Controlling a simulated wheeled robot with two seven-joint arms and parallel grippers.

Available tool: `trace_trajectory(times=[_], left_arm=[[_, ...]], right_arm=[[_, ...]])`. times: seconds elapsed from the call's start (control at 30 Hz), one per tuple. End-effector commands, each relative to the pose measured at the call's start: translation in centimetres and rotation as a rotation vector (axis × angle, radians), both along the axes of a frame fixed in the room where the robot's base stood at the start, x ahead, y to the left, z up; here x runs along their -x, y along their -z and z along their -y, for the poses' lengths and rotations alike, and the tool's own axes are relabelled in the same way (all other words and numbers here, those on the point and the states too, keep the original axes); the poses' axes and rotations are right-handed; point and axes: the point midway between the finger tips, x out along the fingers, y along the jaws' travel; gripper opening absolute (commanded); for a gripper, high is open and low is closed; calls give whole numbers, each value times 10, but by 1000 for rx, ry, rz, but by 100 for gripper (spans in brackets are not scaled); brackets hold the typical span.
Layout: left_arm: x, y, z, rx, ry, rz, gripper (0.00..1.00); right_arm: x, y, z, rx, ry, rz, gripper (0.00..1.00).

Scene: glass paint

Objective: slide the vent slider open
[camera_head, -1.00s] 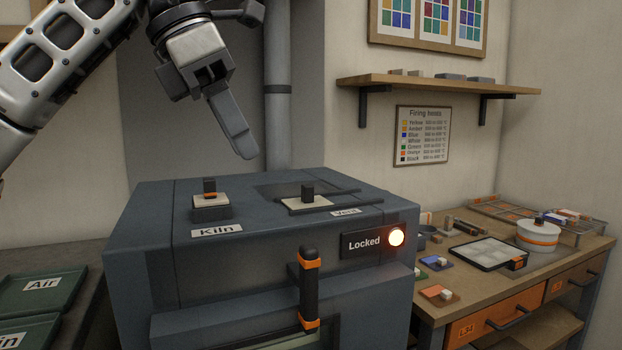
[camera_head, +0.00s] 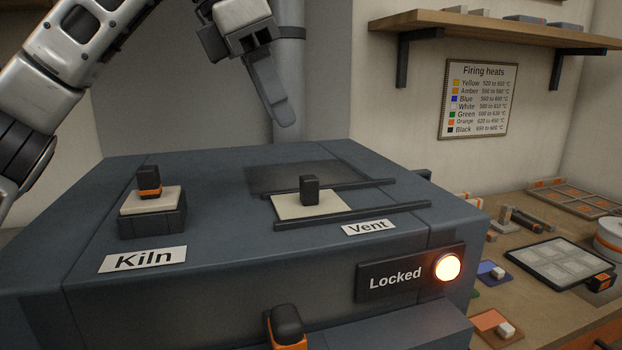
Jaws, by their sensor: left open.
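The vent slider is a cream plate (camera_head: 325,207) with an upright dark knob (camera_head: 309,190), lying between two dark rails on top of the blue-grey kiln (camera_head: 225,225). A dark mesh opening (camera_head: 300,178) shows just behind the plate. The label "Vent" (camera_head: 368,227) is in front of it. My left gripper (camera_head: 282,115) is open, above and behind the slider, apart from it, with a finger pointing down. Only one finger shows clearly. My right gripper is not in view.
A kiln switch (camera_head: 150,197) with an orange-banded knob stands left on the kiln top. A lit "Locked" panel (camera_head: 410,272) and an orange-banded handle (camera_head: 286,328) are at the front. A shelf (camera_head: 500,28) is at the back right. A wooden bench (camera_head: 540,300) holds trays.

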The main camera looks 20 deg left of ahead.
Motion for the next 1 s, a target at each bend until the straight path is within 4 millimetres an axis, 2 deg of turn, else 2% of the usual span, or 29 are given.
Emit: trace_trajectory(times=[0.03,0.2,0.5,0.7,0.93,0.97,1.0], left_arm=[[-3,13,3,-2,1,-4,42],[-10,46,15,-1,1,-3,42],[-21,90,31,-1,0,-2,42],[-23,100,34,1,-1,-1,42],[-24,100,34,0,-1,0,42],[-24,100,34,0,-1,0,39],[-24,100,34,0,-1,0,28]], right_arm=[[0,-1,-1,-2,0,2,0],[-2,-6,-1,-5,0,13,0],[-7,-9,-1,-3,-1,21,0],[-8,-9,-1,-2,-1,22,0],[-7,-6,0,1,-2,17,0],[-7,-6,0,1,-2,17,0],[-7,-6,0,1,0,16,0]])
